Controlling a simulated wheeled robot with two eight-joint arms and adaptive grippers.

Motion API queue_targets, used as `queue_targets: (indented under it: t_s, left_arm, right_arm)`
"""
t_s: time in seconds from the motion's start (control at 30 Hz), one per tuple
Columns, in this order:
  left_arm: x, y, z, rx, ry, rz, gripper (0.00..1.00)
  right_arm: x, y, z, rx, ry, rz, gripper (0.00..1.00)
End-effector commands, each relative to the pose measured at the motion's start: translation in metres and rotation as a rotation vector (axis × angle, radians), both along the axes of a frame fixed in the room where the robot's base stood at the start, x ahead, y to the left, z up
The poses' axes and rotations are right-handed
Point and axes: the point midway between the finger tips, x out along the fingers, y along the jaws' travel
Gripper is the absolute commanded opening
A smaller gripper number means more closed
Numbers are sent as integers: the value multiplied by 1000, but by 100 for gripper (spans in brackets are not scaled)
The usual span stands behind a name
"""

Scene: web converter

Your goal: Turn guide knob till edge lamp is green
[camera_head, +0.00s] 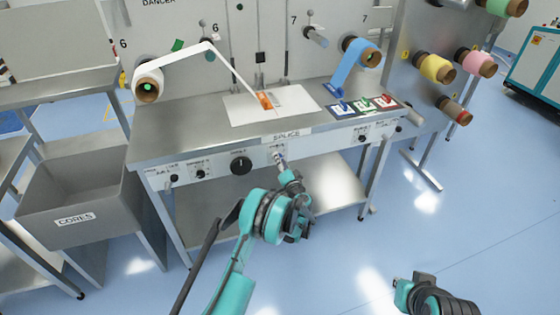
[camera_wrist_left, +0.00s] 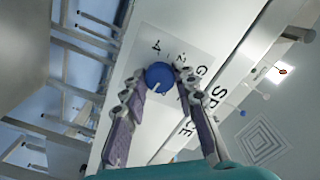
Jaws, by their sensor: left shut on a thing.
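The guide knob is a round blue knob (camera_wrist_left: 158,78) with a pale pointer line, on a white plate with numerals in the left wrist view. My left gripper (camera_wrist_left: 160,88) is shut on it, one padded finger on each side. In the head view my left gripper (camera_head: 279,159) reaches the front rail just below the SPLICE label (camera_head: 287,136), and the knob is mostly hidden there. I cannot make out which lamp is the edge lamp or its colour.
A large black knob (camera_head: 241,164) sits left of my gripper on the rail of the steel table (camera_head: 185,141). White and blue webs run to the table. A grey CORES bin (camera_head: 72,190) stands left; a rack of coloured rolls (camera_head: 435,69) stands right. Floor at right is open.

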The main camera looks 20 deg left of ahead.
Motion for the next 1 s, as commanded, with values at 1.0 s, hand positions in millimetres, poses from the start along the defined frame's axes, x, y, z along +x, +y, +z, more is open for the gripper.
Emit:
queue_targets:
  t_s: [1.0]
  left_arm:
    - [0,0,0,323,219,-1,0]
  right_arm:
    - [0,0,0,0,0,0,0]
